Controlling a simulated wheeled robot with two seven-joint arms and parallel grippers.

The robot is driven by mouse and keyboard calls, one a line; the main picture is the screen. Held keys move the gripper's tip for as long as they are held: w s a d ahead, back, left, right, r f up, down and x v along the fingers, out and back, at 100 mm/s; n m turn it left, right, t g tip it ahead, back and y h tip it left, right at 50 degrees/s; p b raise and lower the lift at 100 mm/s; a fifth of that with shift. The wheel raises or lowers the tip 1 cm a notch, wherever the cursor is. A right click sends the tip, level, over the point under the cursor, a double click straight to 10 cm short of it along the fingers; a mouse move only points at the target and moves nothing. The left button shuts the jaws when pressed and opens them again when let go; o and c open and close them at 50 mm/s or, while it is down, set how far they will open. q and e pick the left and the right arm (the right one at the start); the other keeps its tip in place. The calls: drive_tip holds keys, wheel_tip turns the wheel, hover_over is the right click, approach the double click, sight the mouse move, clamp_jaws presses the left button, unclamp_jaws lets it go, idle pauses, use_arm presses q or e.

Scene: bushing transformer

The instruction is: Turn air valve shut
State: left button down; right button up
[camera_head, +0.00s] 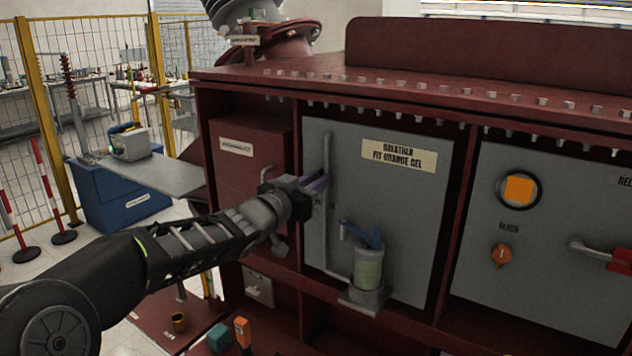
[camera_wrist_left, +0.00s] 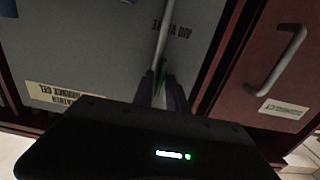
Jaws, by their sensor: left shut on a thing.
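The grey breather panel (camera_head: 400,215) on the red transformer carries a thin vertical grey pipe (camera_head: 328,150). My left gripper (camera_head: 318,184) reaches to this pipe from the left, below its top end. In the left wrist view, which looks upside down, its two dark purple fingers (camera_wrist_left: 158,94) are closed on the grey pipe (camera_wrist_left: 163,35). Partly cut lettering on the panel there appears to read AIR VA. I cannot tell whether a separate valve handle is hidden between the fingers. My right gripper is not in view.
A red cabinet door (camera_head: 252,170) is behind my wrist. An orange knob (camera_head: 501,255) and a red-ended handle (camera_head: 600,252) are farther right.

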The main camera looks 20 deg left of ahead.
use_arm(q)
drive_tip(key=shift+m, duration=0.3)
idle(0.4)
drive_tip(key=shift+d+f+m+b, duration=0.1)
drive_tip(key=shift+m+b, duration=1.4)
drive_tip(key=shift+m, duration=1.4)
drive_tip(key=shift+d+f+m+b, duration=0.15)
drive_tip(key=shift+m+b, duration=1.3)
drive_tip(key=shift+m, duration=1.45)
drive_tip(key=shift+d+f+m+b, duration=0.1)
drive_tip(key=shift+m+b, duration=1.4)
drive_tip(key=shift+m, duration=1.4)
drive_tip(key=c, duration=1.6)
unclamp_jaws()
drive_tip(key=shift+s+a, duration=0.1)
